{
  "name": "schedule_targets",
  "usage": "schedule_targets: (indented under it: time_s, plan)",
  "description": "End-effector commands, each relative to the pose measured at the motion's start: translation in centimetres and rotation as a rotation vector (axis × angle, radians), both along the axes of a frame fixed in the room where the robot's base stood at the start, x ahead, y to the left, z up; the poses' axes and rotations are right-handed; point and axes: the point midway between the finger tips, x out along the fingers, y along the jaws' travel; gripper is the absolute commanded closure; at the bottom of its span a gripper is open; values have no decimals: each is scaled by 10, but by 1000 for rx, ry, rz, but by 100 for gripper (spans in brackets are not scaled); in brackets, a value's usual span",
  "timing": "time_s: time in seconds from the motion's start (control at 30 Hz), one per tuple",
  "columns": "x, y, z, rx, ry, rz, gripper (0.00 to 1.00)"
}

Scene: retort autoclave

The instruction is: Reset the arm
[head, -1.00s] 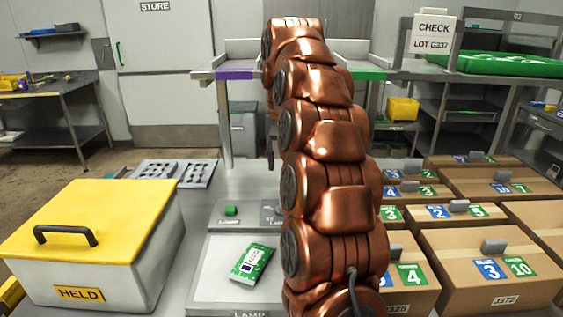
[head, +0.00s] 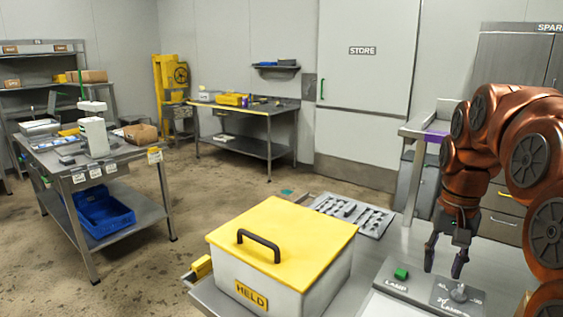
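My arm, copper-coloured, stands at the right side of the head view and is bent, with its end hanging down. My gripper (head: 449,255) points downward above the lamp panel (head: 405,288). Its two dark fingers are spread apart with nothing between them.
A white box with a yellow lid (head: 285,238), marked HELD, stands left of the gripper. A grey tray with cut-outs (head: 355,213) lies behind it. Steel benches (head: 100,165) stand further back left. Open floor lies between them. The STORE door (head: 365,90) is shut.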

Motion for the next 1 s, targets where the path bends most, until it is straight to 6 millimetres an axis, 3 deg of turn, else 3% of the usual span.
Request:
schedule_targets:
  time_s: [0.2, 0.5, 1.0]
  plan:
    - [-36, 38, -2, 6, 19, 101, 60]
    - [-92, 78, -17, 12, 45, 219, 60]
    - [-200, 120, -53, 22, 91, 378, 60]
